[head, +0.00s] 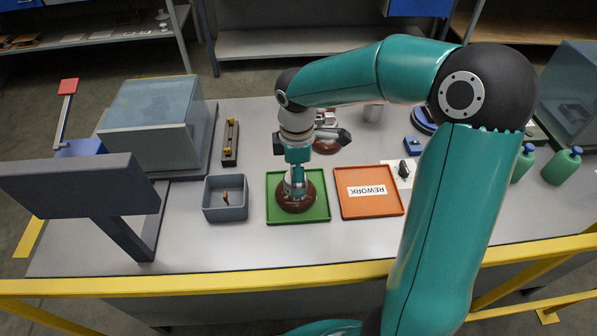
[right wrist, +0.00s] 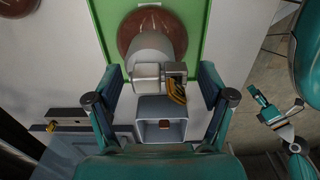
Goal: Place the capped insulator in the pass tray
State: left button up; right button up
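A brown disc insulator (head: 296,201) with a grey metal cap stands upright in the green tray (head: 322,203). In the right wrist view the brown disc (right wrist: 128,38) lies on the green tray floor (right wrist: 106,18), with its metal cap (right wrist: 148,48) towards me. My right gripper (head: 296,176) is directly above the insulator. In the right wrist view its two fingers (right wrist: 161,86) are spread apart, with visible gaps on both sides of the metal fitting. A teal gripper at the right edge of the right wrist view looks like my left gripper (right wrist: 268,108); its finger state is unclear.
An orange REWORK tray (head: 372,211) is to the right of the green tray, and a grey bin (head: 226,212) to its left. Another brown insulator (head: 327,147) stands behind, partly hidden by my right arm. Green bottles (head: 562,168) stand at the far right.

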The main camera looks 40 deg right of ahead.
notch_tip(320, 180, up, 12)
jog(key=p, duration=0.1)
dwell(0.6)
dwell(0.4)
